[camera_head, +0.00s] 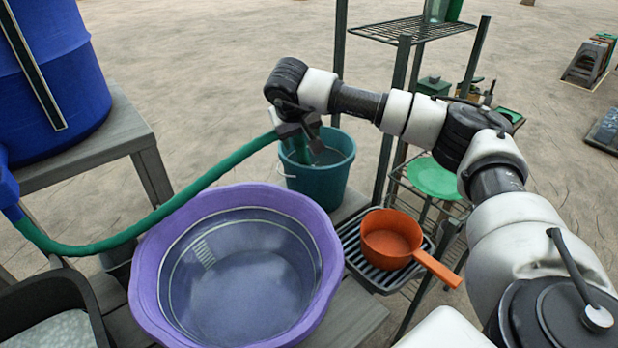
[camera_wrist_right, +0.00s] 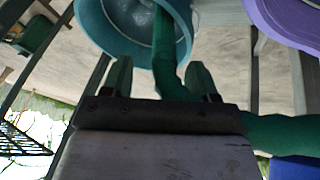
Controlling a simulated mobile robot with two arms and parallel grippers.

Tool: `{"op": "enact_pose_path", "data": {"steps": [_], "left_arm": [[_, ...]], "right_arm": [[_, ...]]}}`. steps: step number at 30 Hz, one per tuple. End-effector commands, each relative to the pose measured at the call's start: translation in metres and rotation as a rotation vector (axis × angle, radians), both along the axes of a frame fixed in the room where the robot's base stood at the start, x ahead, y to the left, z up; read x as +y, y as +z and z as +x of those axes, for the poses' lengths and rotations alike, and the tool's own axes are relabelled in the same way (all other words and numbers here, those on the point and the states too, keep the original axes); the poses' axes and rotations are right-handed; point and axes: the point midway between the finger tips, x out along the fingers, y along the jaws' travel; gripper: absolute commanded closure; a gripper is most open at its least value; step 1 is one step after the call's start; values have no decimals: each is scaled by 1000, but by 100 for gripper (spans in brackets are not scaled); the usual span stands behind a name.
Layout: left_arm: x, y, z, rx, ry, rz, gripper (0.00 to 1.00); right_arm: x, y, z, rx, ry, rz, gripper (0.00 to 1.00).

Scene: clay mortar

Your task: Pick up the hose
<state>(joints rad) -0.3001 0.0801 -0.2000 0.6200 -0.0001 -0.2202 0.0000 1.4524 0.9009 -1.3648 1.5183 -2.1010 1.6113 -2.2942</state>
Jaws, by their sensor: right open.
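The green hose (camera_head: 165,208) runs from the blue barrel's tap at the left, sags, then rises to my right gripper (camera_head: 302,138). My right gripper is above the teal bucket (camera_head: 318,180). In the right wrist view the hose (camera_wrist_right: 166,55) passes between the two spread fingers of my right gripper (camera_wrist_right: 160,78), bends there, and its end reaches over or into the bucket (camera_wrist_right: 92,22). The jaws are open around the hose; I cannot tell whether either finger touches it. My left gripper is not in view.
A large purple basin (camera_head: 150,270) stands in front on the wooden bench. An orange pan (camera_head: 392,238) sits on a dark rack to its right. A metal shelf (camera_head: 400,70) stands behind my right arm. The blue barrel (camera_head: 60,70) stands on a grey table (camera_head: 125,130).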

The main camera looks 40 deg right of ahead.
Motion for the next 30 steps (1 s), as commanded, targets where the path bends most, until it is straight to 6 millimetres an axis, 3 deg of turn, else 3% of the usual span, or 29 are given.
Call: {"op": "enact_pose_path", "data": {"steps": [12, 21, 30], "left_arm": [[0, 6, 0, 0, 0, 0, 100], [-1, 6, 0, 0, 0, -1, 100], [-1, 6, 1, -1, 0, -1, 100]], "right_arm": [[-12, -46, 16, 2, -1, 1, 41], [-13, -50, 18, 0, 0, 1, 41], [-13, -50, 18, 0, 0, 1, 87]]}}
